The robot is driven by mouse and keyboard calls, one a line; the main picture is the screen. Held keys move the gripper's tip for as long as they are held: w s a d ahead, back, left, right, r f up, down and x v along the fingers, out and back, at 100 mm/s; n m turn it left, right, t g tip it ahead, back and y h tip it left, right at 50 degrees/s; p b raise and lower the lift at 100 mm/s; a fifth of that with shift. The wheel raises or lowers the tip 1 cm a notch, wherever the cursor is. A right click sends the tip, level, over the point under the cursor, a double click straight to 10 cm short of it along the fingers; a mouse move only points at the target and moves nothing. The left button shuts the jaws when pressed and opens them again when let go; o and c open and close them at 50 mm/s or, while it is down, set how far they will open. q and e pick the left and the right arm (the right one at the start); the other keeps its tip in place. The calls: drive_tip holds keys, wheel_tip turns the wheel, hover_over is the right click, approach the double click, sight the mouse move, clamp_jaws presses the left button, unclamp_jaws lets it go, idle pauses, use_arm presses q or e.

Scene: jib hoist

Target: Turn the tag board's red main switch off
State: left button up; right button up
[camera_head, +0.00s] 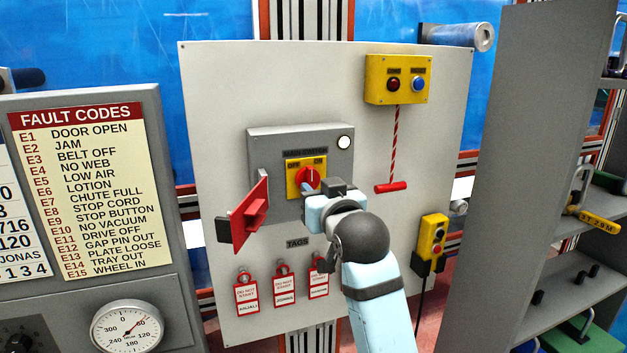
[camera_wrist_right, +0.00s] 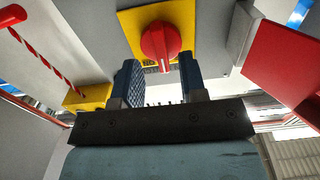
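The red main switch knob (camera_head: 308,179) sits on a yellow plate (camera_head: 293,190) marked OFF and ON, on a grey box (camera_head: 270,142) fixed to the pale tag board (camera_head: 222,85). My right gripper (camera_head: 318,189) is right at the knob and hides part of it and the plate. In the right wrist view the knob (camera_wrist_right: 160,42) shows just beyond and between the two spread fingertips (camera_wrist_right: 159,66), with a visible gap on each side. The gripper is open and holds nothing. A pale mark shows on the knob. My left gripper is not in view.
A red flap (camera_head: 250,212) stands out from the box's left side, close to my right gripper. Red tags (camera_head: 283,284) hang below. A yellow button box (camera_head: 398,79) with a red pull cord (camera_head: 391,187) is at upper right. A grey shelf unit (camera_head: 520,150) stands at right.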

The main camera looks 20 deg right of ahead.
sight(312, 185)
drive_tip(key=shift+w+a+r, duration=0.1)
drive_tip(key=shift+w, duration=1)
drive_tip(key=shift+w+p, duration=0.3)
drive_tip(key=shift+w, duration=0.2)
clamp_jaws()
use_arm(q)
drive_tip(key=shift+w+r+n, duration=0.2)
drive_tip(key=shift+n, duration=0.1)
